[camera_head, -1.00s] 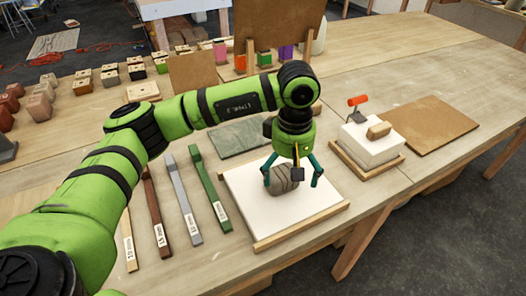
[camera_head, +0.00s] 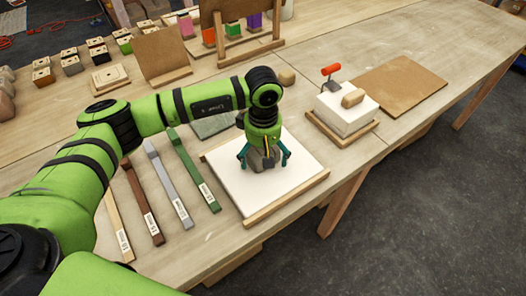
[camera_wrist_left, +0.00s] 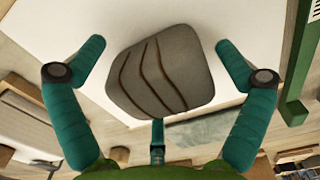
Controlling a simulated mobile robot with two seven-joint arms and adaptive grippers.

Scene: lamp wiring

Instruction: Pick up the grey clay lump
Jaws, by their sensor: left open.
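The grey clay lump (camera_head: 262,165) sits on a white board (camera_head: 300,158) edged with wooden strips. It also shows in the left wrist view (camera_wrist_left: 160,75), rounded, with several dark curved lines across it. My left gripper (camera_head: 265,158) is above and around the lump, fingers pointing down. In the left wrist view the teal fingers of this gripper (camera_wrist_left: 160,62) are spread on both sides of the lump, with visible gaps, and a third finger is below it. The gripper partly hides the lump in the head view. My right gripper is not in view.
Several labelled bars, including a green one (camera_head: 193,170), lie left of the board. A white block (camera_head: 345,108) with a red-handled tool (camera_head: 331,73) stands to the right, beside a brown panel (camera_head: 400,88). A small greenish slab (camera_head: 212,124) lies behind the board.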

